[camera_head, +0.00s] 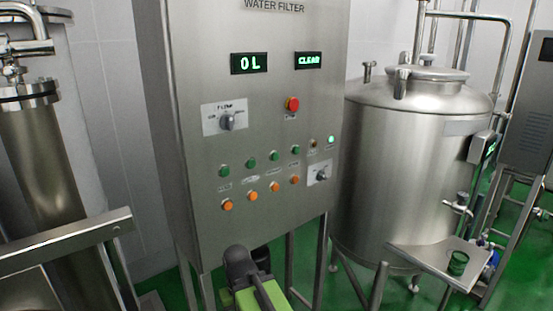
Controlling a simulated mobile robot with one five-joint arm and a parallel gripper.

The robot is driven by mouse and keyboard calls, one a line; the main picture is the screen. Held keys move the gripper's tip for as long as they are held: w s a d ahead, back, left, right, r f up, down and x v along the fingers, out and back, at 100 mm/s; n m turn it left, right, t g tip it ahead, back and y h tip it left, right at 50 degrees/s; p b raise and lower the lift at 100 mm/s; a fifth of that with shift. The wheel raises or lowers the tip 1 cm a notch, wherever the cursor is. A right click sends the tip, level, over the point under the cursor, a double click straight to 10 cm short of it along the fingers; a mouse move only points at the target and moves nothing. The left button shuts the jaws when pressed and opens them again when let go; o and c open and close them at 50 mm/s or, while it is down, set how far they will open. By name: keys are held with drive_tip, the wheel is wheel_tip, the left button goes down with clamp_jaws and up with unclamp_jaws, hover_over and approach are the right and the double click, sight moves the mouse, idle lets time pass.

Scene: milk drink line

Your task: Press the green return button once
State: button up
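The steel "WATER FILTER" control panel (265,105) stands in the middle. It carries a slanted row of green buttons: the first green button (224,171), the second (250,162), the third (274,155) and the fourth (295,149). The labels under them are too small to read, so I cannot tell which one is the return button. A small lit green lamp or button (331,139) sits to their right. My gripper (239,262), dark at the end of my green arm, is low in front of the panel, below the buttons and apart from them. Its opening is not clear.
A row of orange buttons (253,196) lies just below the green ones. The panel also has a red emergency-type button (291,104), a selector knob (227,121), a lower knob (321,174), and displays reading "0 L" (249,63) and "CLEAR" (308,60). A steel tank (400,150) stands right.

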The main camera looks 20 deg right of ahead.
clamp_jaws()
idle(1.5)
